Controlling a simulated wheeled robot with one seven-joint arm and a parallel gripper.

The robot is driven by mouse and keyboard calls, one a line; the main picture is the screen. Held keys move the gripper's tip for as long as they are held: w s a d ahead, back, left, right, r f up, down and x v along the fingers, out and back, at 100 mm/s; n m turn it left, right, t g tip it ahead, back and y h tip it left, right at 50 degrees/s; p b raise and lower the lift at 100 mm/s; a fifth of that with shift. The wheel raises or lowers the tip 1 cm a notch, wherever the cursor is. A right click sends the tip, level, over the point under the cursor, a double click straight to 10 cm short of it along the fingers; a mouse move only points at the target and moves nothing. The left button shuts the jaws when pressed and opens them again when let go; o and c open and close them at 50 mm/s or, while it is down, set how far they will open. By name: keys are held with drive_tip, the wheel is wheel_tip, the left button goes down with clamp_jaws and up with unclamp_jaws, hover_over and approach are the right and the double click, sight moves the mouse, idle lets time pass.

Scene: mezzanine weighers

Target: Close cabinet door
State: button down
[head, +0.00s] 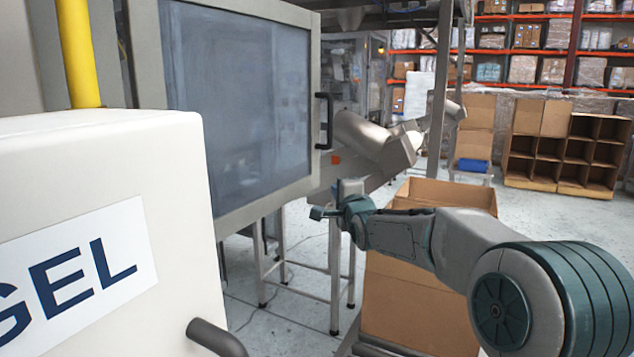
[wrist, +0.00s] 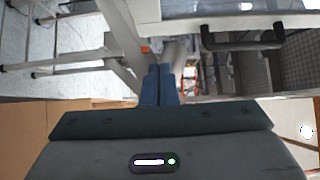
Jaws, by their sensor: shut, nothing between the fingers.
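The cabinet door (head: 240,110) is a large framed panel with a grey-blue window, at the upper left of the head view. It appears to stand out from the machine body behind it, though its hinge is not clear. Its black bar handle (head: 324,121) is on the right edge of the frame. The handle also shows at the upper right of the wrist view (wrist: 243,40). My gripper (head: 318,212) is shut and empty, below the handle and the door's lower right corner, apart from both. Its blue fingers show in the wrist view (wrist: 159,85).
A white machine housing (head: 100,180) with blue lettering fills the left foreground. An open cardboard box (head: 415,300) stands beneath my arm. A metal stand (head: 335,275) is under the door. Metal chutes (head: 375,145) lie right of the handle. Open floor (head: 555,225) is at right.

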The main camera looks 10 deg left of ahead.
sight(312, 176)
drive_tip(key=shift+w+a+p, duration=0.5)
drive_tip(key=shift+w+a, duration=0.55)
drive_tip(key=shift+w, duration=0.3)
drive_tip(key=shift+w+a+p, duration=0.45)
drive_tip(key=shift+w+a, duration=0.65)
drive_tip(key=shift+w, duration=0.3)
drive_tip(key=shift+w+a+p, duration=0.5)
drive_tip(key=shift+w+a, duration=0.55)
drive_tip(key=shift+w, duration=0.3)
